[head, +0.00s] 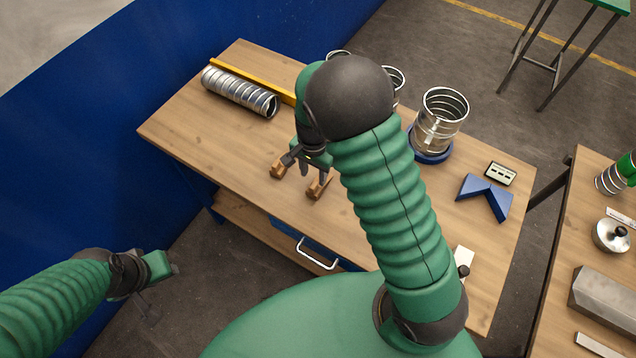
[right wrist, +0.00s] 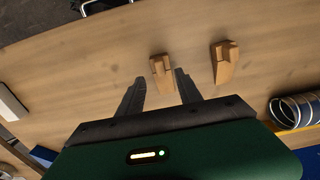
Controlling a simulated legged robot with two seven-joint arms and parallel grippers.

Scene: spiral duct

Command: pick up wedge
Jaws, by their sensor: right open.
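Two small brown wooden wedges lie on the workbench near its front edge. One wedge (head: 318,187) is just below my right gripper (head: 298,164) in the head view; the other wedge (head: 279,168) is to its left. My right gripper is open and empty, pointing down over the bench. In the right wrist view, the nearer wedge (right wrist: 161,73) appears ahead of the gap between the fingertips (right wrist: 160,84), closer to the right finger. The second wedge (right wrist: 224,64) lies outside the right finger. My left gripper (head: 150,272) hangs off the bench at lower left; its jaws are unclear.
The wooden bench (head: 200,125) carries a spiral duct (head: 240,91), a yellow bar (head: 252,80), a metal duct ring (head: 440,118) on a blue base, and a blue V-shaped block (head: 486,196). A drawer handle (head: 317,256) sticks out in front. A second bench stands right.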

